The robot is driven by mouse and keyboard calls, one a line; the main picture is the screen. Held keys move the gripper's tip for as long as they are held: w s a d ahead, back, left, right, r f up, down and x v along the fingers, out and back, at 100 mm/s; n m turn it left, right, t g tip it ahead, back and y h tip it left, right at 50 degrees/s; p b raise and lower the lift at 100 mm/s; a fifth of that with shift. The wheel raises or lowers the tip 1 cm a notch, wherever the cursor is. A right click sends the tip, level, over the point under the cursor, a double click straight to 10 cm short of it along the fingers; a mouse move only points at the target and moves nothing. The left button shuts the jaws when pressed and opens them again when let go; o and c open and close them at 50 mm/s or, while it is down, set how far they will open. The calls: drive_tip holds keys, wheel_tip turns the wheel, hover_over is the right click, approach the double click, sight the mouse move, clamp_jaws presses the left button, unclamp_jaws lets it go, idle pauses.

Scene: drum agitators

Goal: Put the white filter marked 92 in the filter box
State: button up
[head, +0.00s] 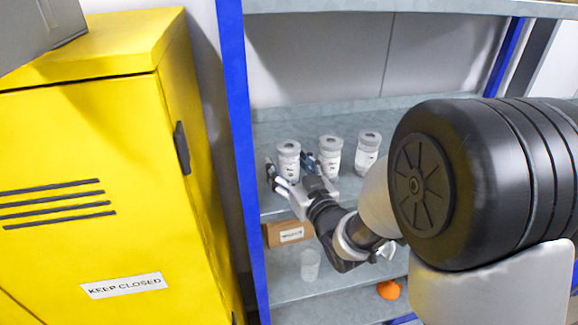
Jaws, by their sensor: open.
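Three white cylindrical filters with grey tops stand in a row on the upper shelf: a left one (289,150), a middle one (330,148) and a right one (368,142). Each has small dark marks, too small to read, so I cannot tell which is marked 92. My gripper (289,168) is open at the left filter, with one finger on either side of it in the picture. I cannot tell whether the fingers touch it. A brown box with a white label (290,235) sits on the shelf below, partly behind my arm; its label is unreadable.
A blue rack post (240,150) stands just left of the gripper, beside a yellow cabinet (90,140). My arm covers the right side of the rack.

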sight(293, 173)
drive_tip(key=shift+r, duration=0.1)
drive_tip(key=shift+s+d+r, duration=0.1)
drive_tip(key=shift+s+d, duration=0.05)
drive_tip(key=shift+s, duration=0.1)
drive_tip(key=v, duration=0.5)
drive_tip(key=shift+s+d+b, duration=0.1)
drive_tip(key=shift+s+b, duration=0.1)
drive_tip(key=shift+b, duration=0.2)
drive_tip(key=shift+s+d+b, duration=0.1)
drive_tip(key=shift+s+b, duration=0.15)
drive_tip(key=shift+b, duration=0.6)
drive_tip(key=b, duration=0.2)
drive_tip(key=shift+s+f+b, duration=0.15)
drive_tip(key=shift+f+b, duration=0.1)
drive_tip(key=shift+b, duration=0.1)
drive_tip(key=shift+b, duration=0.6)
